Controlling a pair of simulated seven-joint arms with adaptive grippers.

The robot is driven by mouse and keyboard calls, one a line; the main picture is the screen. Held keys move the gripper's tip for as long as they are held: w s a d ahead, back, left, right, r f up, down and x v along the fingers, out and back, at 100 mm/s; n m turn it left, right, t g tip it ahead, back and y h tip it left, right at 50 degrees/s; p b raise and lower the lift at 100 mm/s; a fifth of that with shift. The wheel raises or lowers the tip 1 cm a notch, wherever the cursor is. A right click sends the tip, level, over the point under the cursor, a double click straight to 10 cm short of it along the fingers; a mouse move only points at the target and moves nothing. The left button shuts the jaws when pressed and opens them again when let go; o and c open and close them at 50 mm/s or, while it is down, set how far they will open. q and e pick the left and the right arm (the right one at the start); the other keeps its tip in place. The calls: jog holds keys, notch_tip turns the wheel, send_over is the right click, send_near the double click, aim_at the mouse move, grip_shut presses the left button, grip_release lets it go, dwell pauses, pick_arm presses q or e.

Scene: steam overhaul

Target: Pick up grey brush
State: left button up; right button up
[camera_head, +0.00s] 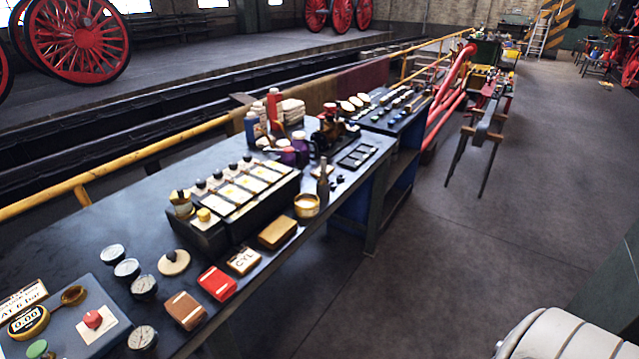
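A slim, dark grey upright object (323,182) stands near the front edge of the long workbench, just behind a round yellow tin. It has a narrow top and a wider lower part. It may be the grey brush, but it is too small to tell for sure. I see no other clear brush. Neither of my grippers is in view.
The workbench (150,205) holds a black box with pale panels (240,200), the yellow tin (307,205), a tan block (278,232), a red box (217,283), several gauges and a control panel (75,325). Bottles (274,105) stand behind.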

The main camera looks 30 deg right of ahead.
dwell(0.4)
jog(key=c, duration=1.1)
